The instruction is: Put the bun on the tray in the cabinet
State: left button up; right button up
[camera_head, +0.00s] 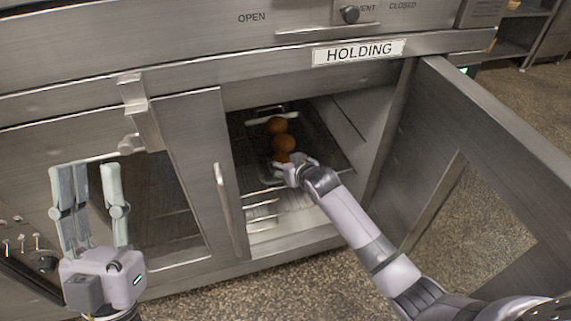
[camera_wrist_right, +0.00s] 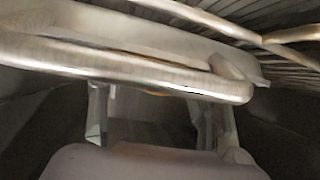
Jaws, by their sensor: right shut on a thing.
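The tray (camera_head: 322,138) lies on a rack inside the open cabinet (camera_head: 375,125), dark with pale end handles. Two round brown buns (camera_head: 277,125) (camera_head: 283,142) show on it in a row. A third bun (camera_head: 282,156) is partly hidden at my right gripper (camera_head: 287,164), which reaches down over the tray's near end and is shut on it. In the right wrist view the fingers (camera_wrist_right: 152,115) stand apart, their tips behind the tray's handle bar (camera_wrist_right: 125,67), with a sliver of orange between them. My left gripper (camera_head: 88,180) is open and empty outside the cabinet.
The cabinet door (camera_head: 490,130) stands open to the right of my right arm. A second, windowed door (camera_head: 160,195) at the left is closed. The wire rack (camera_head: 262,212) shows below the tray. A "HOLDING" sign (camera_head: 358,52) is above the opening.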

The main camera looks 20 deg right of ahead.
jog(key=shift+f, duration=0.1)
jog(key=o, duration=1.1)
jog(key=shift+o, duration=0.2)
jog(key=shift+s, duration=0.1)
